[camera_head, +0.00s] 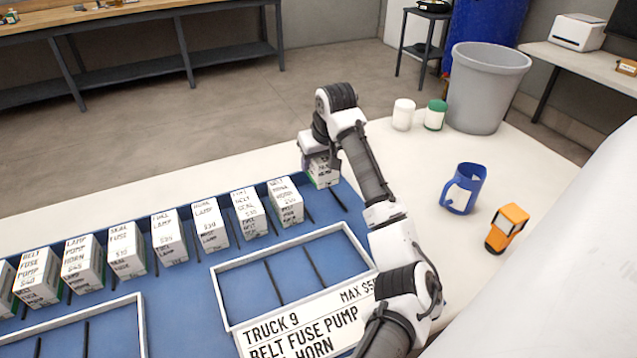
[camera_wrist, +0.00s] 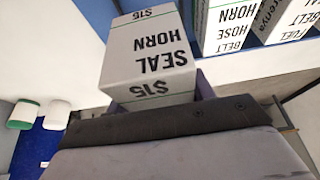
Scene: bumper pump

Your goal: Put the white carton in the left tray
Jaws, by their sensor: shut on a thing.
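My gripper (camera_head: 318,158) is shut on a white carton (camera_head: 323,174) at the right end of the carton row, at the back of the blue board. In the wrist view this carton (camera_wrist: 150,58) reads "SEAL HORN $15" and has a green edge. I cannot tell whether its base touches the board. The left tray (camera_head: 141,320) is a white-rimmed frame at the lower left, partly cut off by the picture edge. Its visible part looks empty, with a dark divider.
Several white labelled cartons (camera_head: 168,238) stand in a row behind the trays. A right tray (camera_head: 222,290) looks empty and has a "TRUCK 9" sign (camera_head: 300,325). A blue mug (camera_head: 463,188), an orange object (camera_head: 507,228), two jars (camera_head: 403,114) and a grey bin (camera_head: 486,88) stand to the right.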

